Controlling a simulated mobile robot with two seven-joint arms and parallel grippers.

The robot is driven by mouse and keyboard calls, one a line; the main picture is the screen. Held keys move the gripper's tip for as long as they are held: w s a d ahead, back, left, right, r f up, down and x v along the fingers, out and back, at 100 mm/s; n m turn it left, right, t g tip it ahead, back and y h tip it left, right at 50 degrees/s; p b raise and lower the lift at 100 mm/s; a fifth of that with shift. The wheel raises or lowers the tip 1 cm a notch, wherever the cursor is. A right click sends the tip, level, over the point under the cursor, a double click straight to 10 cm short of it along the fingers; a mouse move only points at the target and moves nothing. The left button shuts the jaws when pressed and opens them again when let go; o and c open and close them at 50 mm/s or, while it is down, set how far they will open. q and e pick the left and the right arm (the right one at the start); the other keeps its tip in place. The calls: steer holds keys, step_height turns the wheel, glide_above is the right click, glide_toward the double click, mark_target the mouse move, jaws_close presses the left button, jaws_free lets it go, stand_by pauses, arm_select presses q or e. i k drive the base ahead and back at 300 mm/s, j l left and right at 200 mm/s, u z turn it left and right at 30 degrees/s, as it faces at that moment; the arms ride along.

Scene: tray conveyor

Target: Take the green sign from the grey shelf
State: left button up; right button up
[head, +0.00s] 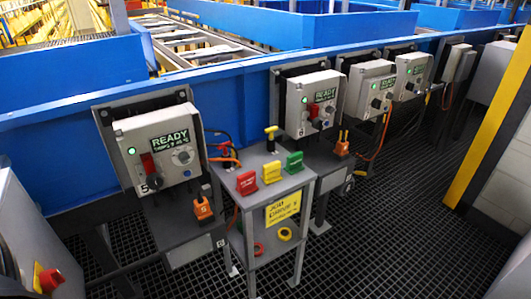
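The green sign (294,162) stands on the top of the small grey shelf (284,187), at the right end of a row of three signs. A yellow sign (272,172) and a red sign (246,182) stand to its left, close but apart. Nothing covers the green sign in the head view. Neither of my grippers shows in the head view.
Grey control boxes, one at left (158,150) and another behind the shelf (312,102), line the blue conveyor wall (60,160). Yellow and red rings lie on the lower shelf. A yellow post (488,125) stands at right. Dark grating floor (400,225) is clear at front right.

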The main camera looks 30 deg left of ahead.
mark_target(294, 161)
steer(key=i+u, duration=0.25)
steer(key=u, duration=0.2)
steer(key=i+u, duration=0.25)
steer(key=u, duration=0.15)
steer(key=i+l+u, duration=0.15)
steer(key=u, duration=0.3)
